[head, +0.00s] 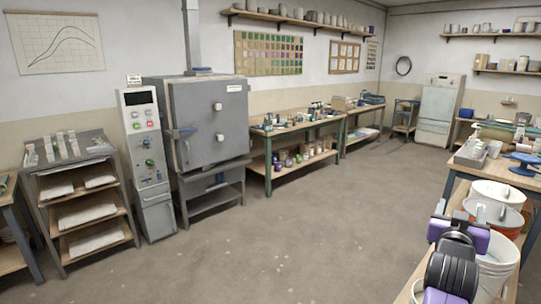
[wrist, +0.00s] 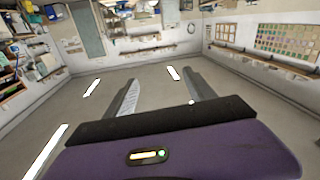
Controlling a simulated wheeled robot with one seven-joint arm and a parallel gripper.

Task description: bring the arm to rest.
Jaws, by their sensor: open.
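My arm (head: 455,262), purple and black, stands at the lower right of the head view, in front of the buckets by the right-hand table. My gripper (wrist: 160,80) fills the lower middle of the wrist view. Its two grey fingers are wide apart, with nothing between them. Behind them is a plain grey surface with bright light strips, seemingly the ceiling, so the gripper seems to point upward.
A white bucket (head: 497,262) and an orange bucket (head: 520,232) stand close to my arm at the right-hand table (head: 470,170). A kiln (head: 210,125), control cabinet (head: 147,160) and shelf rack (head: 85,215) line the left wall. The middle floor is clear.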

